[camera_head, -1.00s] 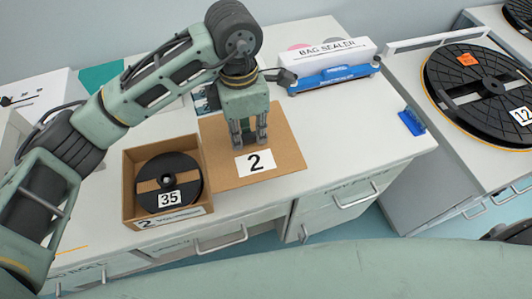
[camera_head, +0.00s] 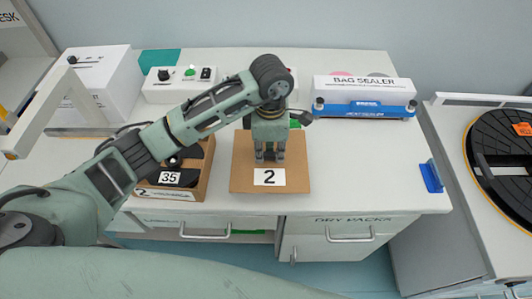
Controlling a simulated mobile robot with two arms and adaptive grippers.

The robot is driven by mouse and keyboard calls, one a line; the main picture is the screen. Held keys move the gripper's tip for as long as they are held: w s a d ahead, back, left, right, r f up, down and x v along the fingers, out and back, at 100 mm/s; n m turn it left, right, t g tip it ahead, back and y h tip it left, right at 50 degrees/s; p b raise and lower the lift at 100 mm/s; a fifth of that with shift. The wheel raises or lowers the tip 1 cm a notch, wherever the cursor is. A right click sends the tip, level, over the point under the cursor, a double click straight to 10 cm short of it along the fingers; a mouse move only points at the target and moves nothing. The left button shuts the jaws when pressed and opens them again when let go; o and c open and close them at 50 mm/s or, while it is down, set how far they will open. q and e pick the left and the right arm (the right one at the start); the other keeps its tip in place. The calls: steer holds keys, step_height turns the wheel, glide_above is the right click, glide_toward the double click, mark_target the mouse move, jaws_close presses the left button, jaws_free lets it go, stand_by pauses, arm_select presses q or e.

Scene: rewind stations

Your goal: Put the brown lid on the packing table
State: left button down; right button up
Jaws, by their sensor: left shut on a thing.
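The brown lid (camera_head: 244,178) is a flat square board with a white label reading 2. It lies level on or just above the packing table (camera_head: 360,160); I cannot tell if it touches. My left gripper (camera_head: 269,157) points down at the lid's middle, shut on it, with the fingertips meeting its top. A brown open box (camera_head: 203,183) marked 2 stands to the left of the lid and holds a black reel (camera_head: 196,165) labelled 35. My left arm hides part of the box and reel. My right gripper is not in view.
A bag sealer (camera_head: 364,97) stands at the back right of the table. A white control box (camera_head: 180,86) and a white machine (camera_head: 98,85) stand at the back left. A blue clip-like piece (camera_head: 431,176) is at the right edge. The table right of the lid is clear.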

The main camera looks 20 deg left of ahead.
mark_target(267, 158)
arm_select(q)
steer(key=shift+w+a+f, duration=0.5)
steer(key=shift+w, duration=0.15)
steer(key=shift+a+f, duration=0.1)
steer(key=shift+f, duration=0.25)
step_height(267, 158, down, 3)
steer(key=shift+f+p, duration=0.1)
steer(key=shift+p, duration=0.7)
steer(key=shift+f, duration=0.1)
steer(key=shift+f+b, duration=0.25)
steer(key=shift+b, duration=0.05)
steer(key=c, duration=1.7)
jaws_free()
steer(key=shift+r, duration=0.1)
steer(key=shift+c, duration=0.2)
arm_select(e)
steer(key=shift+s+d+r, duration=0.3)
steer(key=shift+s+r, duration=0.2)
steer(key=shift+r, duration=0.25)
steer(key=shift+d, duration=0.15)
